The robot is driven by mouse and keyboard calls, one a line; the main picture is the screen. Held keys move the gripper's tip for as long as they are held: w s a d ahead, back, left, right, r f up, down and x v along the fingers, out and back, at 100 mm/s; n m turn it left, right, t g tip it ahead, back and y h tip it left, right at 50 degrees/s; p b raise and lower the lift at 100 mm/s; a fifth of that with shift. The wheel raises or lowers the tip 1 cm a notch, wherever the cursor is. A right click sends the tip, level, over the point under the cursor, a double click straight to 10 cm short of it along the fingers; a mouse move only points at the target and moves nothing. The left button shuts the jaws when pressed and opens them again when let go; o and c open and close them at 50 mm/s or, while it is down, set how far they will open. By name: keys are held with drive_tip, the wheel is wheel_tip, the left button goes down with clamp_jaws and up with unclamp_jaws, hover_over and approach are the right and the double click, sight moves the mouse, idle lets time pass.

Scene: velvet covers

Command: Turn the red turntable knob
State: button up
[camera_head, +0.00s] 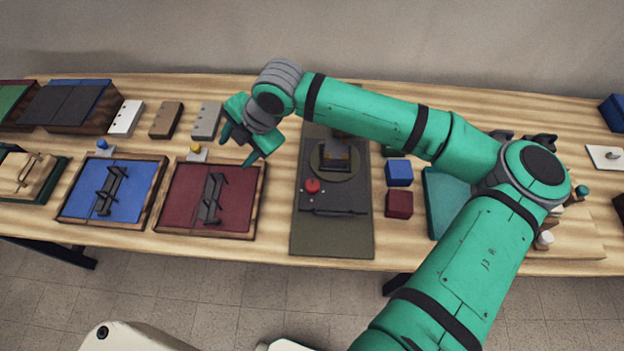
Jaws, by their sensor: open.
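The red turntable knob (312,186) sits on a long dark grey-green panel (331,235) in the middle of the table. Just behind the knob is a round turntable (320,172) that carries a small dark block with a yellowish part. A dark bar lies across the panel in front of the knob. My gripper (235,152) is open and empty. It hangs left of the panel, above the back edge of the dark red velvet-covered box, apart from the knob. My arm crosses over the back part of the panel and hides some of it.
A dark red box (178,193) and a blue box (80,200) with dark handles lie to the left. A blue cube (399,172) and a dark red cube (399,204) stand right of the panel. Small blocks line the back left. My forearm spans the right side.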

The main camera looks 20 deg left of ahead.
sight(313, 184)
drive_tip(key=w+d+f+h, duration=0.1)
drive_tip(key=w+d+h, duration=0.15)
drive_tip(key=d, duration=0.65)
drive_tip(key=w+d+f+h, duration=0.15)
drive_tip(key=d+h, duration=0.25)
drive_tip(key=d, duration=0.4)
drive_tip(key=shift+y, duration=0.25)
drive_tip(key=f, duration=0.9)
drive_tip(key=shift+w+f, duration=0.2)
drive_tip(key=shift+f, duration=0.1)
drive_tip(key=c, duration=1)
